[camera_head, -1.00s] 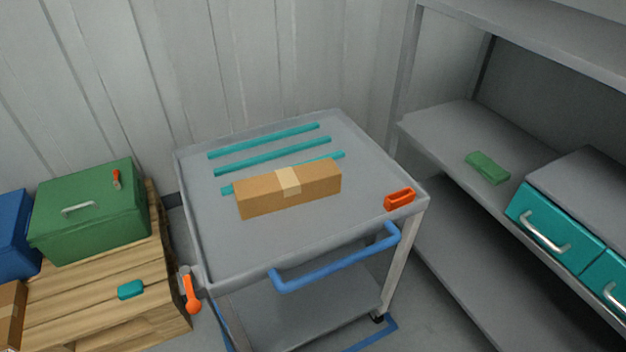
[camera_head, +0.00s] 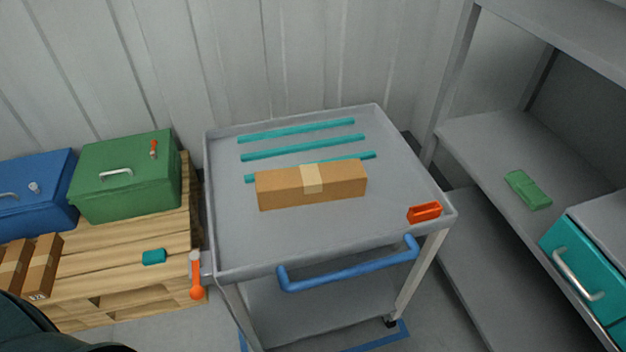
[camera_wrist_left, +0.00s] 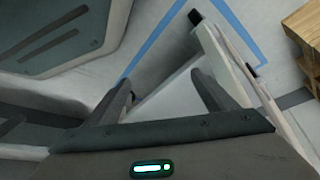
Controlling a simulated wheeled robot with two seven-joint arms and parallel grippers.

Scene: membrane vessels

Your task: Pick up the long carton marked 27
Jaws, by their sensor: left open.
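A long brown carton (camera_head: 338,186) with a pale tape band lies on the grey cart top (camera_head: 230,225), partly over the front teal strip. I see no number on its visible faces. Two more brown cartons, one at the far left (camera_head: 12,266) and one beside it (camera_head: 43,264), lie on the wooden pallet; the second has a dark mark on its end, too small to read surely. My left gripper (camera_wrist_left: 160,88) is open and empty in the left wrist view, above the floor and apart from any carton. My right gripper is not in view.
The cart has a blue handle (camera_head: 348,268), an orange clip (camera_head: 424,212) and teal strips (camera_head: 303,148). A green case (camera_head: 125,180), a blue case (camera_head: 35,200) and a small teal block (camera_head: 154,257) are on the pallet (camera_head: 105,285). Grey shelving (camera_head: 500,150) stands at the right.

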